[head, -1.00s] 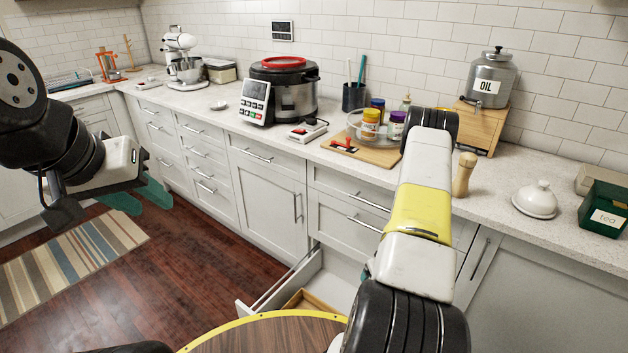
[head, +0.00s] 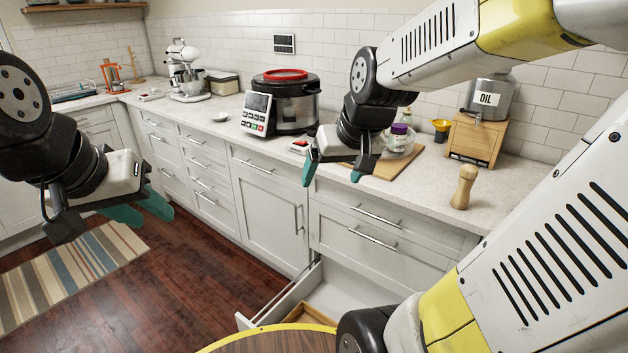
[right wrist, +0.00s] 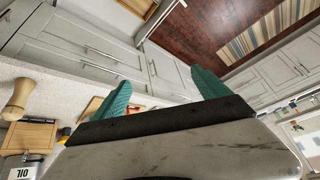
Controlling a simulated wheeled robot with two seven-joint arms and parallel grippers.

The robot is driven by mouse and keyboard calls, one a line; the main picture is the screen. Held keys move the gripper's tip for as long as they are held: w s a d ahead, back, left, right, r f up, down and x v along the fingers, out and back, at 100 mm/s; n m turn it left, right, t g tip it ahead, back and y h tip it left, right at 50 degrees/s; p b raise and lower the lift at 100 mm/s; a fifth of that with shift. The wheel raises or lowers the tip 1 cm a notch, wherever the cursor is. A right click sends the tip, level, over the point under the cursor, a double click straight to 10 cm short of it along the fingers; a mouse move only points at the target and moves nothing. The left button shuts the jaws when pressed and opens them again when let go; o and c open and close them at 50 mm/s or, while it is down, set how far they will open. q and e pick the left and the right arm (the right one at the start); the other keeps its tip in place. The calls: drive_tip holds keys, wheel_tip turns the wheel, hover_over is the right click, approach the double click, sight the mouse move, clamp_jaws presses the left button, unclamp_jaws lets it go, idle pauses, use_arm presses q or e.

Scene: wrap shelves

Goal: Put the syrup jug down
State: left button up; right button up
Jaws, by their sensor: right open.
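I cannot make out a syrup jug in either view. My right gripper (head: 333,174) is open and empty, fingers pointing down in front of the counter edge. In the right wrist view its two teal fingers (right wrist: 162,90) stand wide apart with nothing between them. In the head view it and its wrist hide part of the wooden board (head: 385,169) and of the glass tray with jars. My left gripper (head: 143,208) hangs at the left above the floor, its teal fingers a little apart with nothing visible between them.
The counter holds a pressure cooker (head: 298,108), a purple-lidded jar (head: 397,136), a yellow funnel-like item (head: 441,128), an oil canister (head: 490,99) on a wooden stand (head: 476,138) and a wooden mill (head: 464,187). A lower drawer (head: 338,300) is open. Counter around the mill is clear.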

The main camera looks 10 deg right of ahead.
drive_tip(key=s+a+r+y, duration=0.1)
drive_tip(key=s+a+r, duration=0.2)
drive_tip(key=s, duration=0.6)
drive_tip(key=shift+a, duration=0.35)
